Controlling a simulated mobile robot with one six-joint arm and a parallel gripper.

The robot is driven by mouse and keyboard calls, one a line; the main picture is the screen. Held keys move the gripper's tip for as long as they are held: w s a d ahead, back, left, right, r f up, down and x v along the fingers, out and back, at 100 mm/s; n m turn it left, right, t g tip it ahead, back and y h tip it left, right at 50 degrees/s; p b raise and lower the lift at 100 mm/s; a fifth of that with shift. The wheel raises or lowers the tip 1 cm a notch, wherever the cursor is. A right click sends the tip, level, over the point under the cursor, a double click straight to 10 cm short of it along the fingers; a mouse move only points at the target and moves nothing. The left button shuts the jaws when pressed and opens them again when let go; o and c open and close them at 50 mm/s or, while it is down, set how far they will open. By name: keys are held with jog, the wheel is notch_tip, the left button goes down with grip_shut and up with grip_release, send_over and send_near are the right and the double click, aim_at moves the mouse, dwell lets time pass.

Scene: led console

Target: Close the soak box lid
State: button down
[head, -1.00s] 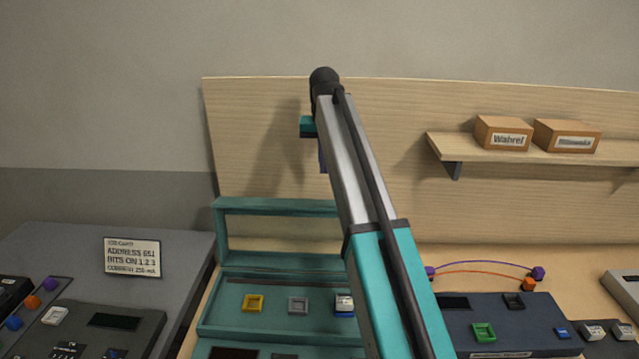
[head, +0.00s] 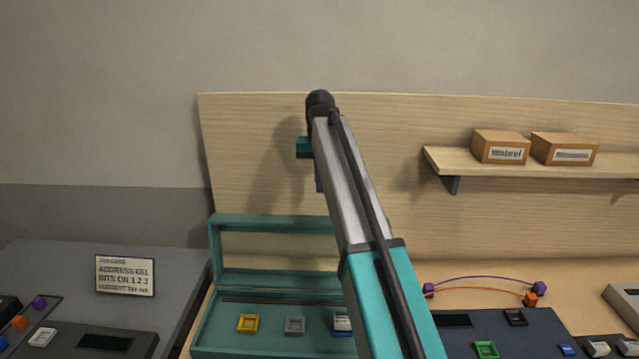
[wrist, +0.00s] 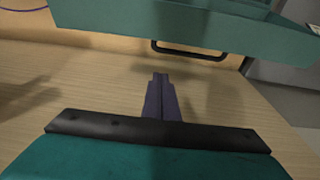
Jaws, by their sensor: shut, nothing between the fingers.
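The teal soak box (head: 207,322) stands on the bench left of my arm, its lid (head: 272,221) raised upright as an open frame at the back. Yellow, grey and white-topped blocks sit inside the box. My gripper (head: 319,180) is above the lid's right part, its fingers mostly hidden behind my arm in the head view. In the wrist view my gripper (wrist: 160,76) is shut and empty. Its tips point at a teal panel (wrist: 180,32), which looks like the lid, with a black handle (wrist: 190,53) at its edge. A gap shows between tips and handle.
A wooden backboard (head: 370,125) rises behind the bench. A shelf (head: 500,166) with two cardboard boxes juts out at the right. A dark blue console (head: 480,335) with purple and orange wires stands right of my arm. A grey table (head: 50,265) with a sign (head: 125,276) is at left.

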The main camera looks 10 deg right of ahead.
jog(key=f+b, duration=0.1)
jog(key=f, duration=0.1)
jog(key=s+f+b, duration=0.1)
jog(key=f, duration=0.1)
jog(key=f+b, duration=0.1)
jog(key=f, duration=0.1)
jog(key=shift+s+a+f, duration=0.15)
jog(key=shift+s+f, duration=0.1)
jog(key=shift+s, duration=0.05)
jog(key=shift+s+a+r, duration=0.1)
jog(key=shift+s, duration=0.5)
jog(key=shift+s+b, duration=0.15)
jog(key=shift+b, duration=0.15)
